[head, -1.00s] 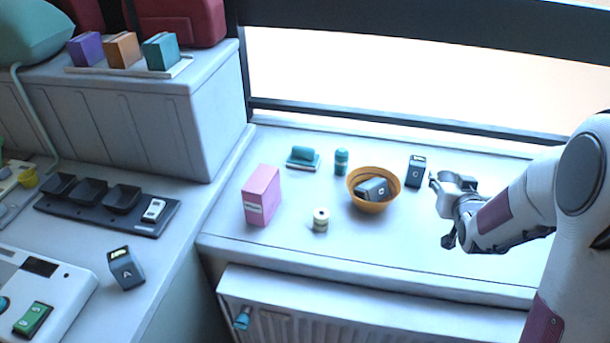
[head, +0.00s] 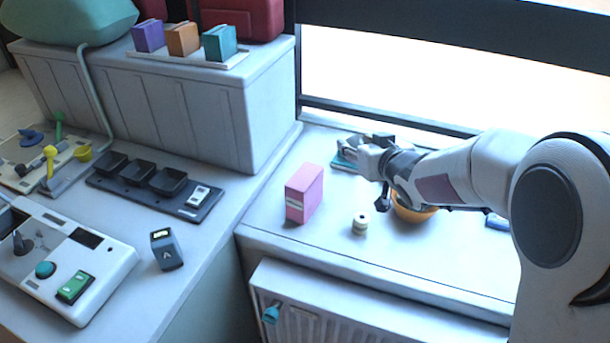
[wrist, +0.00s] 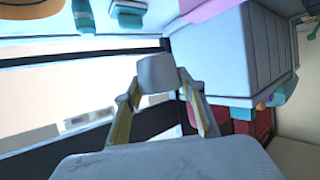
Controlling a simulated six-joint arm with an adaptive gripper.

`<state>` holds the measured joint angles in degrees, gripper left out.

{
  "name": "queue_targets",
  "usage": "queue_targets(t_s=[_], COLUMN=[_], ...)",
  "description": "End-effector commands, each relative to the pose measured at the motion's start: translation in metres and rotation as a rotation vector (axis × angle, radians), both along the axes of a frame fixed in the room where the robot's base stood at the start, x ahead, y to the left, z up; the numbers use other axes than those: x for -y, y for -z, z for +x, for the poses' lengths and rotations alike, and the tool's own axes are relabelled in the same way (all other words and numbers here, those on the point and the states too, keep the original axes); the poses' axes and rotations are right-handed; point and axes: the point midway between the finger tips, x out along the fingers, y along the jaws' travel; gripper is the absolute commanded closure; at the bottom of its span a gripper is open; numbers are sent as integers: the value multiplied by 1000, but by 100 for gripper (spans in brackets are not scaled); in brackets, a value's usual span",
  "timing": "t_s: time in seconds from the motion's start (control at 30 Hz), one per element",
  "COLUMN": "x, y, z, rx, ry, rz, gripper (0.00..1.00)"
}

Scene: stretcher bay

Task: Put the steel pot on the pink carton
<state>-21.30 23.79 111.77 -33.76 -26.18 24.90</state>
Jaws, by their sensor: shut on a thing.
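The steel pot (wrist: 157,74) is a small grey cup-like thing between my fingertips in the wrist view. My gripper (wrist: 155,92) is shut on it. In the head view my gripper (head: 362,152) is above the back of the white counter, right of and behind the pink carton; the pot is hard to make out there. The pink carton (head: 304,194) stands upright on the counter with a bare top. Its pink edge also shows at the top of the wrist view (wrist: 206,9).
An orange bowl (head: 413,211) is partly hidden under my arm. A small cream spool-like thing (head: 361,223) stands right of the carton. A teal item (head: 343,163) lies behind it, partly covered by my gripper. A grey raised cabinet (head: 195,115) is to the left.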

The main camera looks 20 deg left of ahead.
Motion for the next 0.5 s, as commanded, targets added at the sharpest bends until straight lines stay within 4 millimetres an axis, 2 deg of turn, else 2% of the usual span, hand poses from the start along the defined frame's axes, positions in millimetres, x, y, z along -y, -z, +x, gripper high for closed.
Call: queue_targets(t_s=[0.03,0.2,0.33,0.5], x=[-18,-66,-92,-113], y=[-5,-18,-26,-34], z=[-5,-22,-32,-40], rx=[3,3,2,2], ry=[-32,-115,-159,-193], rz=[1,1,0,0], gripper=[82,82,82,82])
